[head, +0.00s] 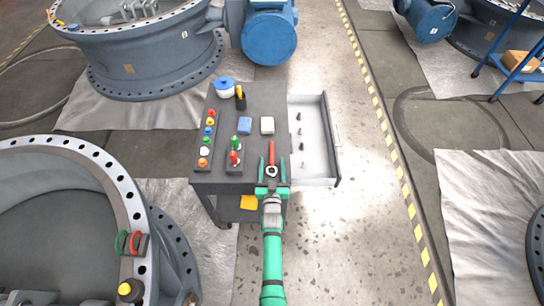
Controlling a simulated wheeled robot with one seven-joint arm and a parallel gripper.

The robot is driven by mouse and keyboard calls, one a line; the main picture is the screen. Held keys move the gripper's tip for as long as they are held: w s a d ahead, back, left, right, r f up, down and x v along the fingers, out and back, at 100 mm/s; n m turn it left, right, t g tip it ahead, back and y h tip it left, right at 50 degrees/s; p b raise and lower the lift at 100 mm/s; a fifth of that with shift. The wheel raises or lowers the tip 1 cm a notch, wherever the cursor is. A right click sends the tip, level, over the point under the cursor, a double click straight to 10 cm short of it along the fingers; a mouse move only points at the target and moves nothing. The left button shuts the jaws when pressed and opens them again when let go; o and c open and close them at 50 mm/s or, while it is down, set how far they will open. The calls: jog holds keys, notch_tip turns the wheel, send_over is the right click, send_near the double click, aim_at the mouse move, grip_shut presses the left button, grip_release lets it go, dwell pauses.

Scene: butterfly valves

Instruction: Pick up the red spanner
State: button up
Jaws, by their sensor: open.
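The red spanner (271,156) lies on the dark top of a small workbench (218,178), near its front right part. Its grey ring end (271,171) shows towards me. My gripper (272,163), green, is open above the front of the bench, with one finger on each side of the spanner in this view. The fingers look apart from the spanner. I cannot tell how high they are above the top.
An open drawer (318,150) with several small dark parts juts out to the right of the bench. Coloured knobs (208,130), a blue block (245,125), a white block (267,125) and a blue-white container (224,88) stand on the bench. Large valve bodies (135,185) stand to the left.

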aim_at(272, 164)
jog(key=shift+w+a, duration=0.1)
jog(key=c, duration=1.2)
jog(key=shift+w+r, duration=0.1)
jog(key=shift+r, duration=0.3)
jog(key=r, duration=0.7)
jog(key=shift+s+r, duration=0.1)
jog(key=shift+s, duration=0.1)
jog(key=shift+w+r, duration=0.1)
jog(key=shift+r, duration=0.9)
